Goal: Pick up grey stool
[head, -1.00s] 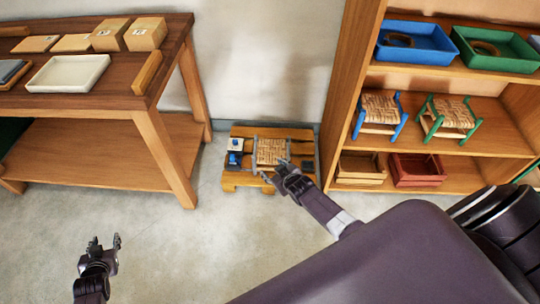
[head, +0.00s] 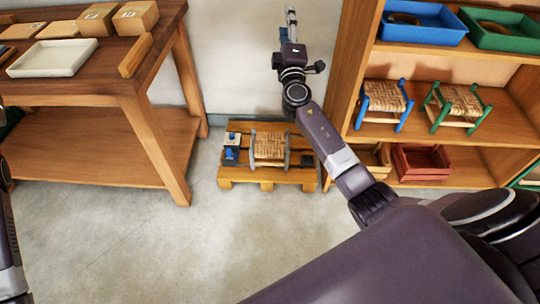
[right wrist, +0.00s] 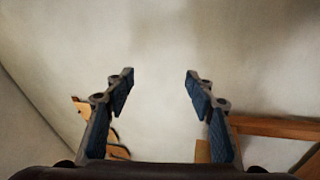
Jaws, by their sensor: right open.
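The grey stool (head: 269,148) has a woven bark seat and a grey frame, and sits on a low wooden pallet (head: 228,174) by the wall. My right gripper (head: 290,22) is raised above and behind the stool in the picture, in front of the pale wall. In the right wrist view my right gripper (right wrist: 158,80) is open, with nothing between its fingers. The stool cannot be made out in that view. Part of my left arm shows at the left edge of the head view, but its gripper is outside the picture.
A blue block-like item (head: 231,152) and a dark item (head: 309,160) flank the stool. A wooden table (head: 150,120) stands left. A shelf (head: 352,70) at right holds a blue stool (head: 385,100), a green stool (head: 455,105), trays and crates. The floor in front is clear.

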